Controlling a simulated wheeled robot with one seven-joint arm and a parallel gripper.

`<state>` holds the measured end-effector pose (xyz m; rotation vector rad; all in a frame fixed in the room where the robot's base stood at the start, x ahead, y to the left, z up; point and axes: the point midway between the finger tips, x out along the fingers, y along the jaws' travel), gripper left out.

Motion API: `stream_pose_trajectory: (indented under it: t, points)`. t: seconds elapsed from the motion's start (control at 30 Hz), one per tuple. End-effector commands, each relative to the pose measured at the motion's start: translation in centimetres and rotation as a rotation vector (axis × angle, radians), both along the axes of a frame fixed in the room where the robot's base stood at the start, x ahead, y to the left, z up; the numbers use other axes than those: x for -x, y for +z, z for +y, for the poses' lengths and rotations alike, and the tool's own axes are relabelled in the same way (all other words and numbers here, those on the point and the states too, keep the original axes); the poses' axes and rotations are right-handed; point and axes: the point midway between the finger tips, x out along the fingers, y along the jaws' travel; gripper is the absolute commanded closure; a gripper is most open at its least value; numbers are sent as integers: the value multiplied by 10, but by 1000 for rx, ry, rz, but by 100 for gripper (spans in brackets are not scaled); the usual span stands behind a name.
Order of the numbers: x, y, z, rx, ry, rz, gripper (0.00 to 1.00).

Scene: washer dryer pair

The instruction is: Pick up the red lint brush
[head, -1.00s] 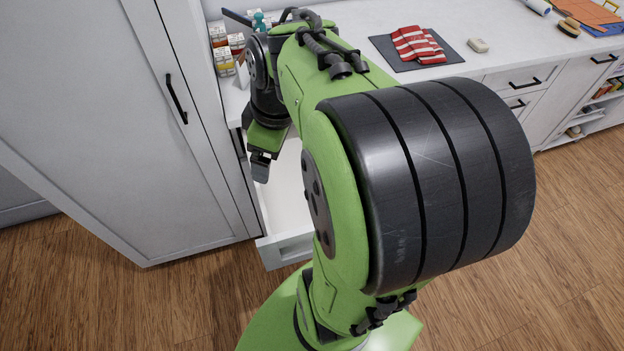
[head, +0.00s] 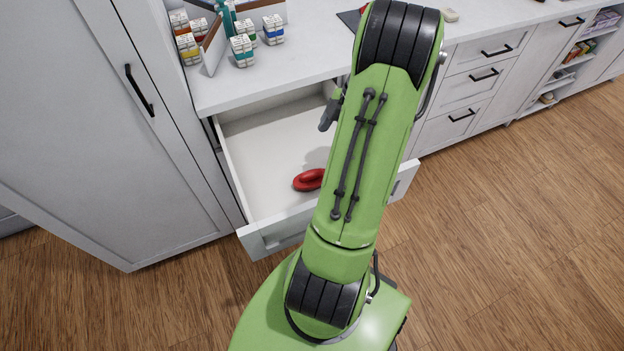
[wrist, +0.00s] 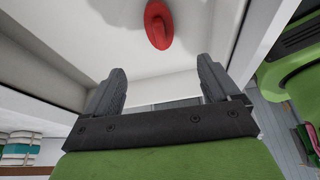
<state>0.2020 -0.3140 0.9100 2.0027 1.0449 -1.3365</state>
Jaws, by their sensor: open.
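The red lint brush (head: 309,180) lies on the floor of the open white drawer (head: 262,160), partly hidden by my arm in the head view. In the wrist view the lint brush (wrist: 159,25) is at the top middle, beyond the fingertips and apart from them. My gripper (wrist: 159,88) is open and empty, its two dark fingers spread over the drawer. In the head view my gripper is mostly hidden behind my arm; a dark part of it shows at the arm's left side.
A white counter (head: 300,55) runs above the drawer. Several small boxes (head: 243,50) stand at its left end. A tall white cabinet (head: 90,130) is close on the left. The drawer's walls surround the brush. Wooden floor (head: 500,220) is clear on the right.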

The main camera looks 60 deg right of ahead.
Motion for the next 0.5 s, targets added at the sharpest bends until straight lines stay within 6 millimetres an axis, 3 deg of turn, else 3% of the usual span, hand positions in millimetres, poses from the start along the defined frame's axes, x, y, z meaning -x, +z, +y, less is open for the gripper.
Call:
stream_pose_trajectory:
  t: [0.4,0.5]
  points:
    - [-19,-86,29,-4,7,-1,11]
    - [-22,-96,33,-1,6,-2,11]
